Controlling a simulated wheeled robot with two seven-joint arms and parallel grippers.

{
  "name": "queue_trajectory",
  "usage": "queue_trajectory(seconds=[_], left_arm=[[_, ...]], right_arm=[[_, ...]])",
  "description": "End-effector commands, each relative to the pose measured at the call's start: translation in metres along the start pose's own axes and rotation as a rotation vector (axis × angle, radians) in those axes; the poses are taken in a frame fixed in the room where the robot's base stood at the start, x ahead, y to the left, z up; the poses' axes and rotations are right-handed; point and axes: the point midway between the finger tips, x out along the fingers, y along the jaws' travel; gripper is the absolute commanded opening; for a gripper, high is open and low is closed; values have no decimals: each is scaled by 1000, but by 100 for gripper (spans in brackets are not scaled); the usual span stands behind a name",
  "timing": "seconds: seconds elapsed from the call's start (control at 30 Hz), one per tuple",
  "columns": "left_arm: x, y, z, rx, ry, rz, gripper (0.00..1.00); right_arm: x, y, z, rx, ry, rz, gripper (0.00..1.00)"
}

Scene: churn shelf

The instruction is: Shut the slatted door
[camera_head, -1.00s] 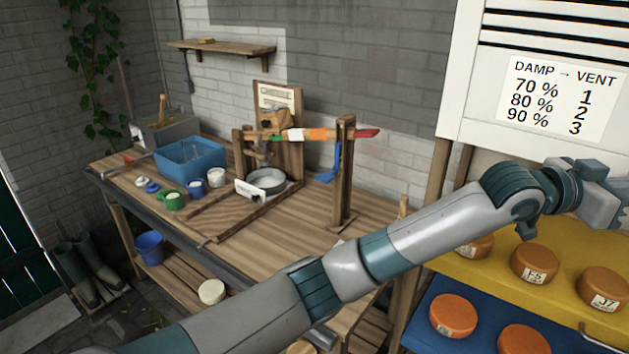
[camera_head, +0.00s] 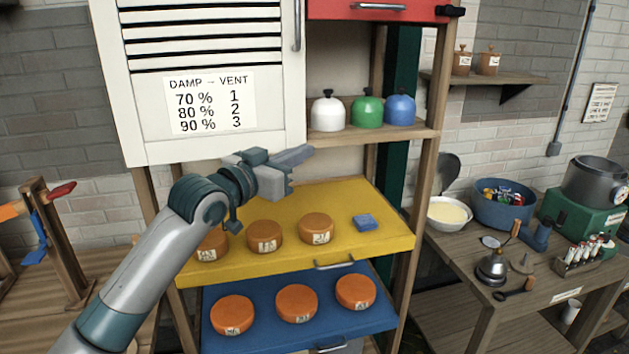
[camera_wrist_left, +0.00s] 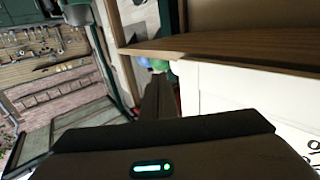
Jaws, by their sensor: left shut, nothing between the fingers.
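The slatted door (camera_head: 205,100) is a white panel with dark slots, a damp-and-vent label (camera_head: 212,103) and a grey upright handle (camera_head: 297,25) along its right side. It stands at the upper left of the shelf unit, about in line with the front; I cannot tell whether a gap remains. My left gripper (camera_head: 303,154) is shut and empty, pointing right by the door's lower right corner. I cannot tell whether it touches the door. In the left wrist view a white panel (camera_wrist_left: 235,98) lies right of the dark fingers (camera_wrist_left: 158,98). My right gripper is out of view.
White, green and blue domed jars (camera_head: 367,111) stand on a shelf right of the door, under a red drawer front (camera_head: 380,8). Orange cheeses lie on yellow (camera_head: 350,200) and blue (camera_head: 372,318) pull-out boards below my gripper. A cluttered bench (camera_head: 465,265) stands at right.

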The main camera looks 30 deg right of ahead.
Motion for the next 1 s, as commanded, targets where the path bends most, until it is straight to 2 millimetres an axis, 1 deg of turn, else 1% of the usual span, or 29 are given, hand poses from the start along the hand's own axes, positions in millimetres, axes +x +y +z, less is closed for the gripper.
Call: queue_trajectory(seconds=[0.07,0.1,0.27,0.43,0.57,0.8,1.0], left_arm=[[0,1,1,-1,-2,1,0],[-2,4,3,-1,-1,2,0],[-8,12,4,-1,-2,4,0],[-17,22,4,-1,-2,2,0],[-26,35,5,-1,-2,4,0],[-49,63,5,-1,-1,3,0],[-60,77,4,-1,-3,2,0]], right_arm=[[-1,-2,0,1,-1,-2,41],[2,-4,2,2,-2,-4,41],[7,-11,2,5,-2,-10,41],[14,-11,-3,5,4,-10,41],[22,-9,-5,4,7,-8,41],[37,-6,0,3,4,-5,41],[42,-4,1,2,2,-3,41]])
